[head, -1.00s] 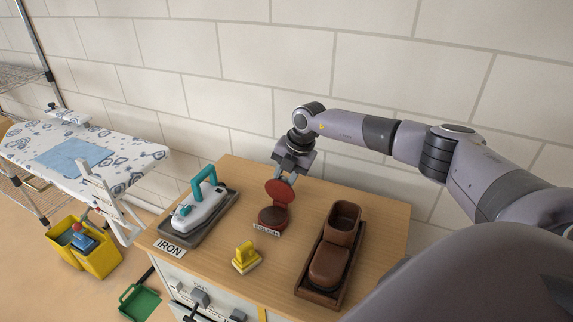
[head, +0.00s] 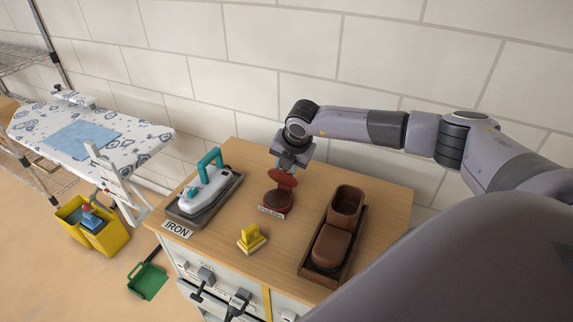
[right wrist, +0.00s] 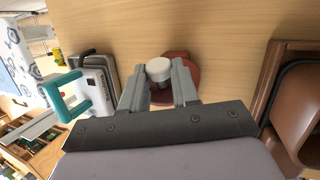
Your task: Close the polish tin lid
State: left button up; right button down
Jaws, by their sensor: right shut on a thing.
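The polish tin (head: 278,203) is a round dark red-brown tin standing on the wooden cabinet top, behind a small label. Its red lid (head: 284,179) is raised at the back and tilted forward over the tin, not flat on it. My right gripper (head: 287,166) is behind and above the lid, reaching down to it. In the right wrist view my fingers (right wrist: 159,84) are on both sides of a pale round knob (right wrist: 158,67), with the red lid (right wrist: 180,57) behind it. The gripper is shut on the lid by this knob. My left gripper is not in view.
An iron (head: 205,190) with a teal handle stands on a grey tray at left. A yellow brush-like thing (head: 252,239) is in front of the tin. A wooden tray (head: 305,272) with brown leather items stands at right. The wall (head: 240,100) is close behind.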

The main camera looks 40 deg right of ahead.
jog(key=c, duration=0.8)
grip_release()
jog(key=shift+r, duration=0.1)
jog(key=shift+b+v, duration=0.5)
jog(key=shift+v, duration=3)
